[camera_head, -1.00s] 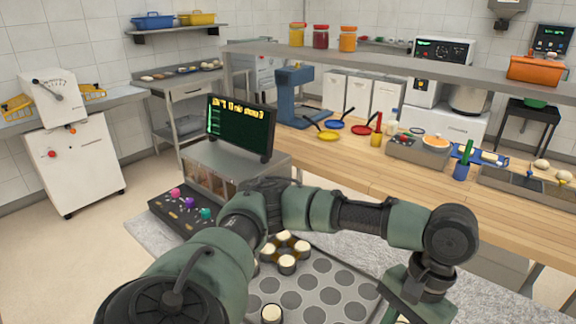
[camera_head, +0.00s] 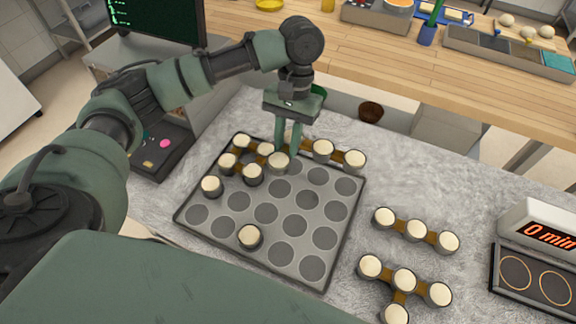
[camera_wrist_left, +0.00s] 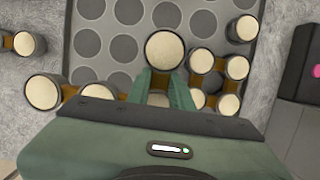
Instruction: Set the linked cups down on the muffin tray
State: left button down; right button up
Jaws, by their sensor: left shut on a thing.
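The dark grey muffin tray (camera_head: 318,284) lies on the grey counter. My left gripper (camera_head: 288,150) points down at its far edge, shut on linked cups (camera_head: 323,151), cream-topped and joined by brown links. One held cup (camera_wrist_left: 164,50) is in front of the fingers, another (camera_wrist_left: 42,91) sticks out to the side in the wrist view. The held cups look raised; the fingers partly hide them, and I cannot tell the exact gap to the tray. Another linked group (camera_head: 252,174) sits in the tray's far left corner. My right gripper is out of view.
Single cups sit in the tray at the left (camera_head: 211,186) and front (camera_head: 249,236). Two linked cup pieces (camera_head: 416,230) (camera_head: 403,279) lie on the counter to the right, near a timer (camera_head: 540,232) and burner plate (camera_head: 535,285). Many tray wells are empty.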

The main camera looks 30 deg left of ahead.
pick_arm(q)
notch_tip(320, 180, down, 9)
jog(key=shift+r, duration=0.2)
dwell(0.3)
jog(key=c, duration=1.3)
grip_release()
jog(key=shift+f, duration=0.1)
jog(key=shift+o, duration=0.2)
jog(key=b+v, duration=0.1)
jog(key=v, duration=1.1)
